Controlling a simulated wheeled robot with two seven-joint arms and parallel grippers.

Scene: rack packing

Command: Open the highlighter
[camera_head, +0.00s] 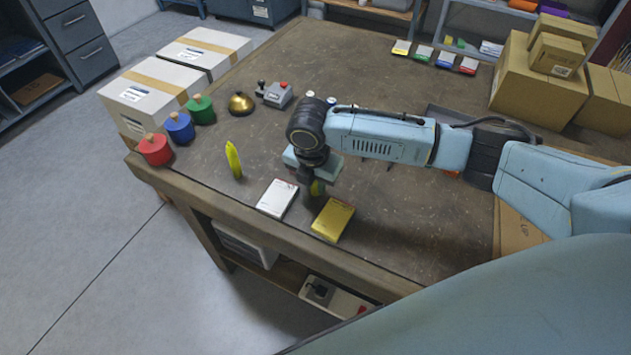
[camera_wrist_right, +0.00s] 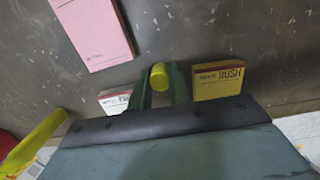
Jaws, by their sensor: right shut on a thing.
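A yellow highlighter (camera_head: 234,160) stands nearly upright on the table, left of the white pad; its narrow end points up. A long yellow piece, likely the same highlighter (camera_wrist_right: 32,143), shows at the lower left of the right wrist view. My right gripper (camera_head: 313,188) is to the right of it, above the white and yellow pads. It is shut on a short yellow cylinder (camera_wrist_right: 158,77) that looks like the highlighter's cap, seen between the green fingers. The lower end of this piece shows in the head view (camera_head: 317,188). My left gripper is out of view.
A white pad (camera_head: 277,198) and a yellow pad (camera_head: 333,219) lie near the front edge. A pink pad (camera_wrist_right: 91,32) lies beyond. Red (camera_head: 155,149), blue and green pots, a brass bell (camera_head: 241,103) and a button box (camera_head: 278,94) stand left. Cardboard boxes (camera_head: 540,92) are back right.

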